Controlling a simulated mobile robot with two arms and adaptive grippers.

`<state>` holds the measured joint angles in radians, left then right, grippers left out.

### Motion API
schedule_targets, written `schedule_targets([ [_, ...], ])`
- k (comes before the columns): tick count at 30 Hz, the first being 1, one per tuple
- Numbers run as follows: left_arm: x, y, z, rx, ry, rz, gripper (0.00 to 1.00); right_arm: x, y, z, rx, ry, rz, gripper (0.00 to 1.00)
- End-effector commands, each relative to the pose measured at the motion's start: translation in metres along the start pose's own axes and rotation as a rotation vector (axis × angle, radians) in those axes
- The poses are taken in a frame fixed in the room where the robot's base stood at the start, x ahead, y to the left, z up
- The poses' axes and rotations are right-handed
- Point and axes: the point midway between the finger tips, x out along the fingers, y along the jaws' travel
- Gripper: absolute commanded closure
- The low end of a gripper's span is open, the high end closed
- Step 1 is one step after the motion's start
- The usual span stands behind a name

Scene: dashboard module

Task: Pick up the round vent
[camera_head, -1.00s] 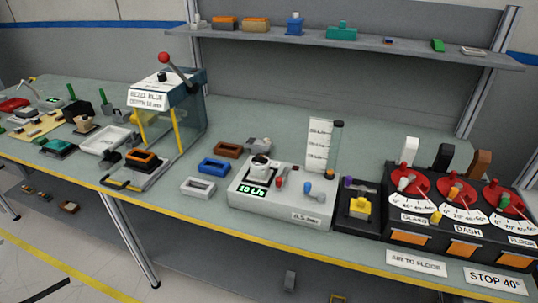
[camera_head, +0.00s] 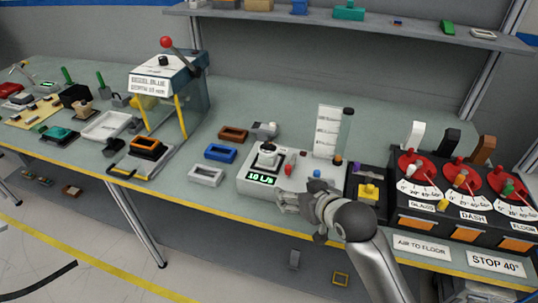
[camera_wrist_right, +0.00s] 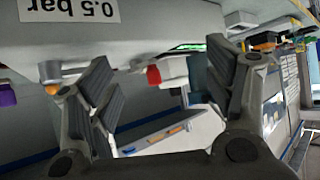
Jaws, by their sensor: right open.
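The box's red knob (camera_wrist_right: 154,76) shows beyond the fingers. The round piece is not clear there. My left gripper is not in view.
Brown (camera_head: 233,134), blue (camera_head: 220,153) and white (camera_head: 205,175) rectangular frames lie left of the box. A clear column with a scale card (camera_head: 327,133) stands behind it. A black panel with red dials (camera_head: 462,175) is at the right. The table's yellow front edge lies below.

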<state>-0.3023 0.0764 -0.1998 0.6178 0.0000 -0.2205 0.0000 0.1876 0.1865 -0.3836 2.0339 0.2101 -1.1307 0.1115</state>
Motion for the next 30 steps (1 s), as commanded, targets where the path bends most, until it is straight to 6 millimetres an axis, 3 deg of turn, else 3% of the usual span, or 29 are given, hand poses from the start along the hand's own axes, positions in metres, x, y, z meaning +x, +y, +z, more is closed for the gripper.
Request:
schedule_targets([
  [1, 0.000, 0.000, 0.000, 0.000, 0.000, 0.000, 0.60, 0.006, 0.000, -0.025, -0.017, 0.043, -0.007, 0.24],
  [3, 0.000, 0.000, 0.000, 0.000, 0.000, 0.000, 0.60, 0.011, -0.002, -0.053, -0.031, 0.093, -0.020, 0.24],
  [6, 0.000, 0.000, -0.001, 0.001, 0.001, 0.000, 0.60, 0.017, -0.004, -0.082, -0.048, 0.146, -0.034, 0.24],
  [9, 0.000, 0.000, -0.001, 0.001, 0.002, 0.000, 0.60, 0.020, -0.006, -0.098, -0.057, 0.174, -0.042, 0.24],
  [22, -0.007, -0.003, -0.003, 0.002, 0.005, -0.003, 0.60, 0.067, -0.008, -0.111, -0.057, 0.181, -0.045, 0.24],
  [30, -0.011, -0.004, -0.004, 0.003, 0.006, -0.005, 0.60, 0.080, -0.008, -0.114, -0.057, 0.182, -0.044, 0.24],
])
